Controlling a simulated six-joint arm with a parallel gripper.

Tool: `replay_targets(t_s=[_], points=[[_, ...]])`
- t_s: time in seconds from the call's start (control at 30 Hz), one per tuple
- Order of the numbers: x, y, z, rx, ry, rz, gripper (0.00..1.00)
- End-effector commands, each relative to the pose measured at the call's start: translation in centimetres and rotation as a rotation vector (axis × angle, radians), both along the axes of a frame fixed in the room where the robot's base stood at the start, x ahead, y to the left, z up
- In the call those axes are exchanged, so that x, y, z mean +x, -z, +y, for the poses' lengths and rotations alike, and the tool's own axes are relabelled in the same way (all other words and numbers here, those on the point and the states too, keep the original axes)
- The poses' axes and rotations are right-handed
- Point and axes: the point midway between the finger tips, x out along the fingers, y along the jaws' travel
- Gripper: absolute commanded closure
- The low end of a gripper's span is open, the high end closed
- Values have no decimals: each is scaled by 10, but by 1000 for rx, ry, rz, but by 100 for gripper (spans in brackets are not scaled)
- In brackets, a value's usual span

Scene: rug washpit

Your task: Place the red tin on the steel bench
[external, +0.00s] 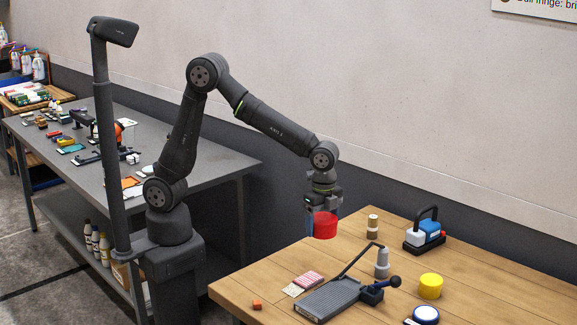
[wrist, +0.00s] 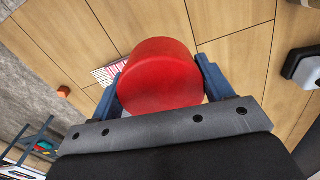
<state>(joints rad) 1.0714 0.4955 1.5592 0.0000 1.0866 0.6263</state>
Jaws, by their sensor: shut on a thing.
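The red tin (external: 325,225) is held by my gripper (external: 323,212) near the left back edge of the wooden table. In the wrist view the red tin (wrist: 160,76) fills the space between the two fingers of my gripper (wrist: 160,85), which are shut on its sides. The tin seems to be above the tabletop; its exact height I cannot tell. The steel bench (external: 222,160) stands behind and to the left of my arm, with a grey top and a lower shelf.
The bench's left part holds many small items; its right end (external: 235,163) looks bare. An orange piece (external: 130,182) lies near its front edge. The wooden table (external: 480,285) holds a yellow tin (external: 430,286), a dark grey board (external: 330,298) and a handled block (external: 424,235).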

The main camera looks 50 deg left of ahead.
Motion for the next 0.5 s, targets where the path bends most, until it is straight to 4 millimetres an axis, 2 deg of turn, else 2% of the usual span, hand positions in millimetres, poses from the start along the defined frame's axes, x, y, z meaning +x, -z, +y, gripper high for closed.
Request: replay_targets(t_s=[0.03, 0.1, 0.27, 0.5], points=[[24, 0, 6, 0, -42, 0, 52], [53, -1, 16, 0, -90, 0, 52], [117, -3, 44, 0, -200, 0, 52], [207, -5, 103, 0, -364, 0, 52]])
